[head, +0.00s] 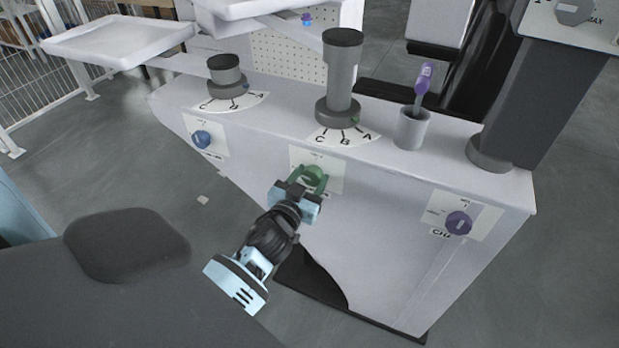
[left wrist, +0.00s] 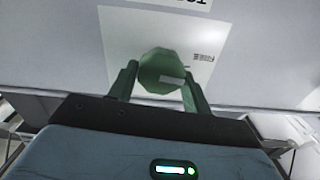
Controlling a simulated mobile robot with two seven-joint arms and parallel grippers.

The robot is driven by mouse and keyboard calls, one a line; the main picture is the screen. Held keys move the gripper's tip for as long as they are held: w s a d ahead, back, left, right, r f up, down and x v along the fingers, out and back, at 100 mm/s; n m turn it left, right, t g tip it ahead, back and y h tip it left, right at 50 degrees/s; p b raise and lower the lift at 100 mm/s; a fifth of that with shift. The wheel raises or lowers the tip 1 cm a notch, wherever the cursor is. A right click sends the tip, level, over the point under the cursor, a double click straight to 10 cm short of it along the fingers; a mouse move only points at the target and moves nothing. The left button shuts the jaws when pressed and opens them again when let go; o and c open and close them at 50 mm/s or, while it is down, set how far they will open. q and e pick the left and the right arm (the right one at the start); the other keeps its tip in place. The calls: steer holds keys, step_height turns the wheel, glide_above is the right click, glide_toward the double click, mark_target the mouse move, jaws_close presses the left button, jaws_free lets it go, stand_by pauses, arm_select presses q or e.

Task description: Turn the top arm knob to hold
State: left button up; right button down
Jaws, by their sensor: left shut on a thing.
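A green round knob (head: 314,176) sits on a pale label plate (head: 334,172) on the front of the white cabinet, below the middle column. My left gripper (head: 309,181) is shut on this knob, its green fingers on either side. In the left wrist view the knob (left wrist: 162,72) is between the two fingertips (left wrist: 160,84), with a pale pointer mark on its face. The printing on the plate is partly hidden or too small to read, so I cannot tell the knob's setting. My right gripper is not in view.
A blue knob (head: 201,139) is on the cabinet's front at left, a purple knob (head: 459,223) at right. On top stand a short dark column (head: 226,77), a taller one (head: 341,75), and a grey cup (head: 412,130) holding a purple-handled tool (head: 423,82). A thick dark post (head: 545,95) stands at right.

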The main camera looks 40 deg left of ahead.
arm_select(q)
steer(key=m, duration=0.3)
steer(key=shift+d, duration=0.1)
steer(key=m, duration=0.9)
steer(key=shift+d+f+p, duration=0.1)
steer(key=shift+f+p, duration=0.05)
steer(key=shift+p, duration=0.15)
steer(key=shift+f+m, duration=0.1)
steer(key=shift+m, duration=2.4)
steer(key=o, duration=0.9)
steer(key=shift+o, duration=0.2)
